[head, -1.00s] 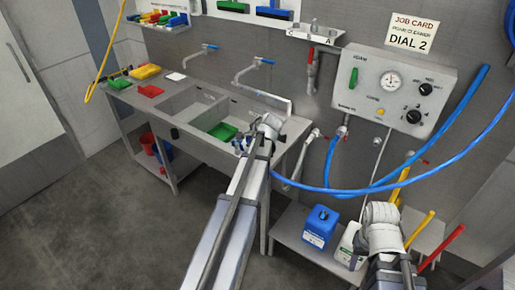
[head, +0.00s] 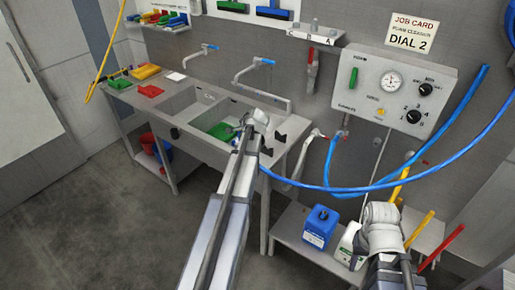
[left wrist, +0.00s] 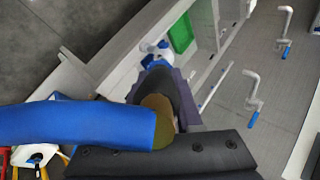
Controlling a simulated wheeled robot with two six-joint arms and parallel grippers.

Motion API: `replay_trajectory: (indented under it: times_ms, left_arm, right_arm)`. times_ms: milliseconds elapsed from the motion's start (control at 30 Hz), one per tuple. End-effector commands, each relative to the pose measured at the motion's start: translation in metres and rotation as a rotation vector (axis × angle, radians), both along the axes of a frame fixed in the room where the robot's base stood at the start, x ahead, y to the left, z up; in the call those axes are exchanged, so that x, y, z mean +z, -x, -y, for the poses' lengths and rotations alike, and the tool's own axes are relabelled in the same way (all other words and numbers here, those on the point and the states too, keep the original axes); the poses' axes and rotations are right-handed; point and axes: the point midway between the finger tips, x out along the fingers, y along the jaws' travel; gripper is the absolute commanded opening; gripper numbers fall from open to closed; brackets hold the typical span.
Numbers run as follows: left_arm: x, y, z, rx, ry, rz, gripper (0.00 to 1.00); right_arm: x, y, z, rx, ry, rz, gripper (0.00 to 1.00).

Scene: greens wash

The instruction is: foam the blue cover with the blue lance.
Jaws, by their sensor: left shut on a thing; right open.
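My left gripper (head: 250,125) reaches over the front of the sink bench and is shut on the blue lance. In the left wrist view the thick blue hose (left wrist: 80,124) and a brass-coloured fitting (left wrist: 160,120) lie right at the jaws. A small blue and white part (left wrist: 155,55) shows beyond the dark finger. In the head view the lance itself is hidden by my wrist, and its blue hose (head: 345,191) trails right. My right gripper (head: 381,214) is open, low at the right; its fingers are hard to see. I cannot pick out the blue cover for certain.
A green tray (head: 222,131) lies in the right sink basin. A blue can (head: 320,226) stands on the low bench near my right arm. Floor at left is clear.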

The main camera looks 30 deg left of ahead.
Motion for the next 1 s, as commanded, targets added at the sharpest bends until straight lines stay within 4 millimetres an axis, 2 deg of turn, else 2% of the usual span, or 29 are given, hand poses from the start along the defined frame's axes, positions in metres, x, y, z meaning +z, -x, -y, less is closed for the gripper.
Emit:
replay_trajectory:
  times_ms: [700, 1000]
  left_arm:
    - [0.000, -0.005, -0.035, 0.001, 0.000, 0.001, 0.00]
    - [0.000, -0.006, -0.042, 0.000, -0.001, 0.001, 0.00]
  right_arm:
    - [0.000, 0.000, 0.000, 0.000, 0.000, 0.000, 0.50]
    - [0.000, 0.000, 0.000, 0.000, 0.000, 0.000, 0.50]
